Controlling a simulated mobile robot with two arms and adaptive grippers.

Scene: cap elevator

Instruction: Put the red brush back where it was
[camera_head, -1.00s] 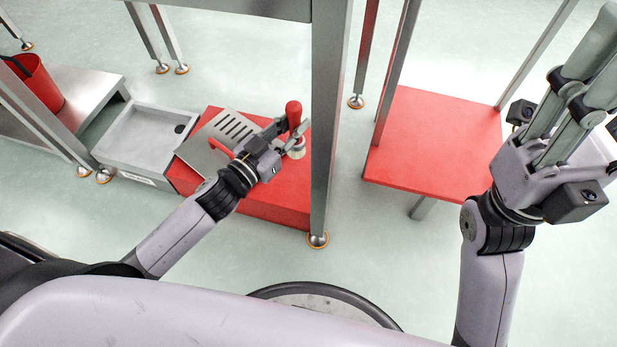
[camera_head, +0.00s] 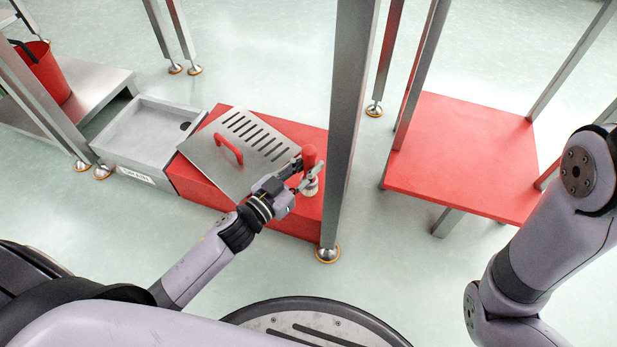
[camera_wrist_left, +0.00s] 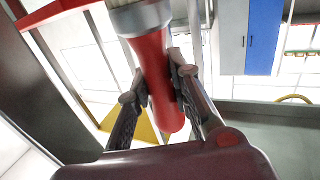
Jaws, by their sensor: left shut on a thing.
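The red brush (camera_head: 309,157) has a red handle and a pale, bristled end. In the head view it is upright over the right end of the red block (camera_head: 285,225), bristles down. Whether it touches the block I cannot tell. My left gripper (camera_head: 305,174) is shut on its handle. In the left wrist view the red handle (camera_wrist_left: 152,75) runs between the two fingers of the left gripper (camera_wrist_left: 160,85), with the metal collar at the top. My right arm shows at the right edge of the head view, but its gripper is out of view.
A slotted metal plate with a red handle (camera_head: 229,149) lies tilted on the block. A grey sink tray (camera_head: 150,150) stands to its left, a red bucket (camera_head: 45,75) farther left. A metal post (camera_head: 345,130) rises close right of the brush. A red table (camera_head: 465,160) stands beyond it.

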